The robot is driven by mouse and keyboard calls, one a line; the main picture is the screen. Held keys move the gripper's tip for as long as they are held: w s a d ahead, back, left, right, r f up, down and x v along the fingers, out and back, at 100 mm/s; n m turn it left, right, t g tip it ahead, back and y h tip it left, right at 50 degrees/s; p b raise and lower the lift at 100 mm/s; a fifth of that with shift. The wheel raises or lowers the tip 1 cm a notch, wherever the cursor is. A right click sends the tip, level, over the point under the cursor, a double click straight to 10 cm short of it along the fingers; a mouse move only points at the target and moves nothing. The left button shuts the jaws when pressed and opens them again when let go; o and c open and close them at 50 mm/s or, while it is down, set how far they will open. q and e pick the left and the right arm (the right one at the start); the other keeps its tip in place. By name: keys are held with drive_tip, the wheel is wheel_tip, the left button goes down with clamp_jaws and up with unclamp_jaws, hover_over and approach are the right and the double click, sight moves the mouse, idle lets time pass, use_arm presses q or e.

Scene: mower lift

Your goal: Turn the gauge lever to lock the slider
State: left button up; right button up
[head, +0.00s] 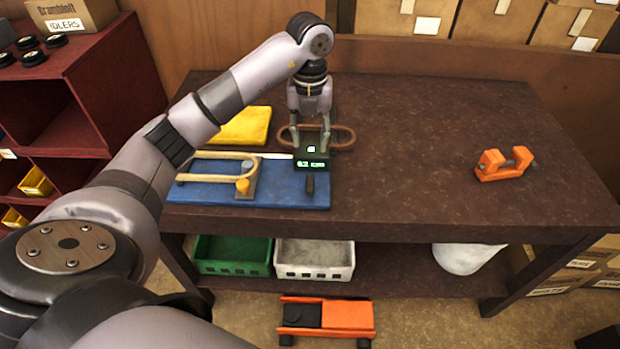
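A dark digital gauge (312,163) with a green lit readout sits at the right part of a blue mat (270,196) on the workbench. A short dark knob or lever (310,185) stands at its front side. A pale bar runs left from the gauge toward a tan loop-shaped piece (215,178) and a post with a yellow knob (242,186). My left gripper (310,143) points down over the gauge, its fingers apart, one at each side of the gauge's back part. I cannot tell whether they touch it. My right gripper is out of view.
A brown loop (342,136) lies behind the gauge and a yellow pad (245,126) at the back left. An orange clamp-like tool (504,164) stands at the right. Green (233,254) and white bins (314,259) sit on the lower shelf. The bench's middle is clear.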

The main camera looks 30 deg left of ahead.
sight(310, 182)
use_arm(q)
wheel_tip(310, 182, down, 14)
drive_tip(key=p, duration=0.2)
drive_tip(key=shift+p, duration=0.3)
drive_tip(key=shift+c, duration=0.5)
clamp_jaws()
